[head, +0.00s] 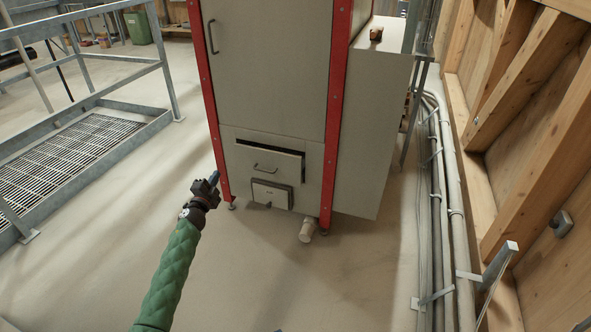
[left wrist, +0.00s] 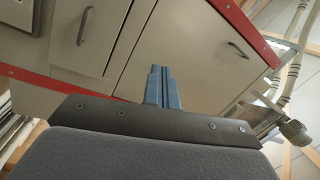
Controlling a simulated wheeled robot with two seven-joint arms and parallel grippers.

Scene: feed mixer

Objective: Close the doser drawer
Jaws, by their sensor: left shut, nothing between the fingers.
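The doser drawer (head: 283,163) is in the lower front of a tall beige cabinet, with a bar handle (head: 265,169) on its face. It stands partly out, with a dark gap along its top edge. My left gripper (head: 214,177) is left of the drawer, by the foot of the left red post, apart from the handle. Its blue fingers are shut and empty; they also show in the left wrist view (left wrist: 161,85), in front of beige panels with handles. I cannot tell which of those panels is the drawer. My right gripper is not in view.
Below the drawer is a small hatch (head: 272,195), and a short spout (head: 308,230) is near the floor. Red posts (head: 208,90) frame the cabinet. A railed grating (head: 70,155) is at left, and pipes (head: 437,200) run along the wooden wall at right. The floor in front is clear.

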